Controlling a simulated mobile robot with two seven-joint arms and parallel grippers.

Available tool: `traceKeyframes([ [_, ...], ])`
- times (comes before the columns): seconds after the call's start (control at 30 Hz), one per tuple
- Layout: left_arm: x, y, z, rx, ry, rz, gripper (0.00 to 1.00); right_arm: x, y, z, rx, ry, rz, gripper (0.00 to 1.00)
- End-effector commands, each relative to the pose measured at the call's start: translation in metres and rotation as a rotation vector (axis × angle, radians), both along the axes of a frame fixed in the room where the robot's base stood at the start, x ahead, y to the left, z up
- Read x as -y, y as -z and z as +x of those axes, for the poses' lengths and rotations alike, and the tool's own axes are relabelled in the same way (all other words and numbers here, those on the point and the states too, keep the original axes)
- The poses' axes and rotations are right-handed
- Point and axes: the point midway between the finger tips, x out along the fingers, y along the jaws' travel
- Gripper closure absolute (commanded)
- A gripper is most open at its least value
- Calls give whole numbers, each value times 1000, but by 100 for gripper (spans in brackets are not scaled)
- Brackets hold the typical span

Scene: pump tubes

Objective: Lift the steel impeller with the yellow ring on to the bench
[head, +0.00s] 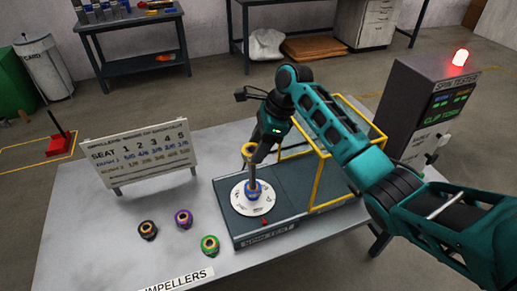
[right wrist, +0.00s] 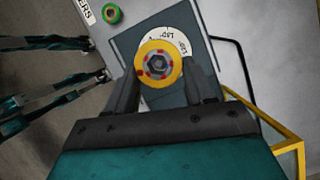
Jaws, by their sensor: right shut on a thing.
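The steel impeller with the yellow ring (head: 249,149) is held by my right gripper (head: 257,156) above the spin-test rig's white dial (head: 240,204). The right wrist view shows the impeller (right wrist: 158,64) between the two fingers (right wrist: 163,80), its red-marked ring and grey hex centre facing the camera. A blue-ringed piece (head: 252,188) sits on the dial below it. I cannot tell whether the held impeller is clear of the spindle underneath. My left gripper is not seen in the head view.
Black (head: 148,230), purple (head: 184,218) and green (head: 210,244) ringed impellers stand on the grey bench (head: 95,235). A seat-order board (head: 135,155) stands behind them. A yellow guard frame (head: 325,185) is right of the dial. The bench is clear at front left.

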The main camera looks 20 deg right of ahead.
Motion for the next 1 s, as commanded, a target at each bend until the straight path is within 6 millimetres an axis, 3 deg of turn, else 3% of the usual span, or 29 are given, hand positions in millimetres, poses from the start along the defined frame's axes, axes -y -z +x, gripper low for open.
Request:
traceKeyframes([
  [0.6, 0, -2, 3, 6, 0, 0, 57, 0, -32, 0, 2, -1, 2, 91],
  [1.0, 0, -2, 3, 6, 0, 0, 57, 0, -36, 0, 0, 0, 1, 91],
])
